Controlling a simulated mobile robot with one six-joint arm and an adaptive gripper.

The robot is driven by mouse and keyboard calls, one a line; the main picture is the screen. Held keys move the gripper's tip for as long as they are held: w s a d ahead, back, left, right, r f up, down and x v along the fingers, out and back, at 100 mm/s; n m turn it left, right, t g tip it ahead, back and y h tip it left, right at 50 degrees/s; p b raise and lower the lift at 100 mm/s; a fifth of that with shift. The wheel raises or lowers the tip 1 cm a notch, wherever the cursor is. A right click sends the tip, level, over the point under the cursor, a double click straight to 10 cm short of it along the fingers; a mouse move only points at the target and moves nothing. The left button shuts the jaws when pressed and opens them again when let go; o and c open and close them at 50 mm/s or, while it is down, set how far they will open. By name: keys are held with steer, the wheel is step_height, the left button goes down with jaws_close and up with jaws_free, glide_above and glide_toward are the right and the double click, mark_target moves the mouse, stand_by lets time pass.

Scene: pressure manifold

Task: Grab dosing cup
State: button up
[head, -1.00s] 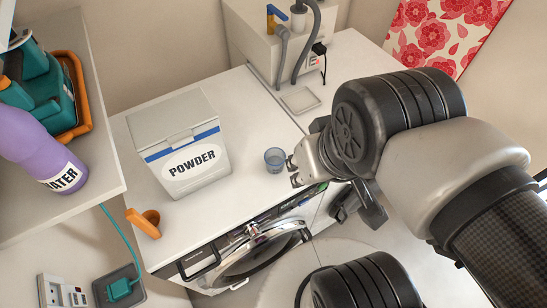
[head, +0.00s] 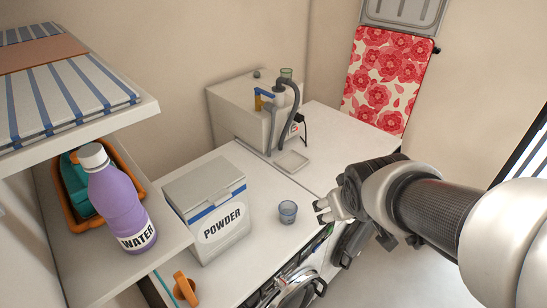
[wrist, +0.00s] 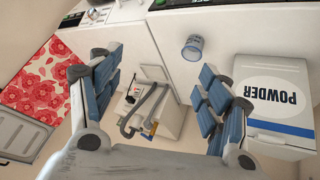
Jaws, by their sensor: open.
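The dosing cup (head: 288,211) is a small translucent blue-grey cup. It stands upright on the white counter, to the right of the powder box. It also shows in the wrist view (wrist: 192,47), beyond the fingers and toward the powder box side. My gripper (head: 325,209) is just right of the cup in the head view, with a small gap between them. In the wrist view its blue-padded fingers (wrist: 160,93) are spread wide with nothing between them. The cup is not between the fingers.
The powder box (head: 208,208) stands close left of the cup. A beige unit (head: 240,118) with a tap and grey hoses is behind. An orange item (head: 185,288) sits at the counter's front left. A purple water bottle (head: 118,198) stands on the left shelf. The counter around the cup is clear.

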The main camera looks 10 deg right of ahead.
steer(key=w+d+f+n+t+p, duration=0.2)
steer(key=w+d+f+n, duration=0.15)
steer(key=w+f, duration=0.6)
steer(key=m+t+y+p, duration=0.2)
steer(key=t+y+p, duration=0.2)
steer(key=t+y, duration=0.35)
glide_toward(292, 215)
steer(key=shift+t, duration=0.45)
steer(key=x, duration=0.2)
steer(key=b+x, duration=0.1)
steer(key=x, duration=0.1)
steer(key=f+b+x, duration=0.1)
steer(key=x, duration=0.1)
steer(key=shift+w+a, duration=0.2)
steer(key=shift+w, duration=0.05)
steer(key=shift+b+x, duration=0.65)
steer(key=shift+x, duration=2.45)
steer(key=shift+r, duration=0.15)
